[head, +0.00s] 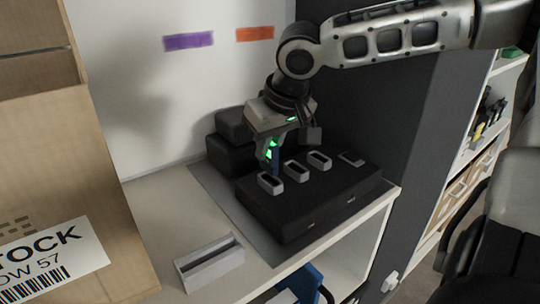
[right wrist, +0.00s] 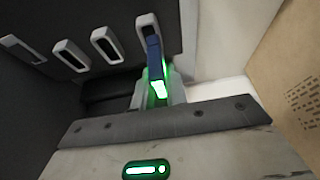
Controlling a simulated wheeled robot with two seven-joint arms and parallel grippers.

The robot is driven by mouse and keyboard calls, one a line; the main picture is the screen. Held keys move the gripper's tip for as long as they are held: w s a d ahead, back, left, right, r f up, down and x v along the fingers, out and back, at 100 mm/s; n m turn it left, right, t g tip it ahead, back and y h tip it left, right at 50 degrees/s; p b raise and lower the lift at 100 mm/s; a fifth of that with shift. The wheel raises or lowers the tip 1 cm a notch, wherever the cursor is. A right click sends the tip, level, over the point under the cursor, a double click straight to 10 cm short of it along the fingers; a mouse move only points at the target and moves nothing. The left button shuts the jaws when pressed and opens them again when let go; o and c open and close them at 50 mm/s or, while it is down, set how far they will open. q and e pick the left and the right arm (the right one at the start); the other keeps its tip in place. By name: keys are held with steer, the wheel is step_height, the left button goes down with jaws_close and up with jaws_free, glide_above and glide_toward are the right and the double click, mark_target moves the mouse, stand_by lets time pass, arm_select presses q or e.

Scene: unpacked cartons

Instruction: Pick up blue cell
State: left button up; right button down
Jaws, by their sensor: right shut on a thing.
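The blue cell (head: 275,162) is a narrow dark-blue bar. It stands at the leftmost white-rimmed slot (head: 270,184) of the black case; I cannot tell whether its lower end is still inside. My right gripper (head: 271,150), with green lights, reaches down over that slot and is shut on the cell's upper part. In the right wrist view the blue cell (right wrist: 154,54) sticks out of the gripper (right wrist: 158,87) towards the slot rim (right wrist: 146,29). My left gripper is not in view.
The black case (head: 318,202) has several slots and stands on a white shelf (head: 160,200). A pale slotted holder (head: 209,264) lies near the front edge. Black boxes (head: 225,150) stand behind. A carton (head: 60,180) blocks the left, a dark panel (head: 400,110) the right.

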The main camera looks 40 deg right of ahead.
steer(key=s+a+r, duration=0.8)
steer(key=a, duration=0.2)
steer(key=shift+a+r, duration=0.2)
steer(key=shift+r, duration=0.15)
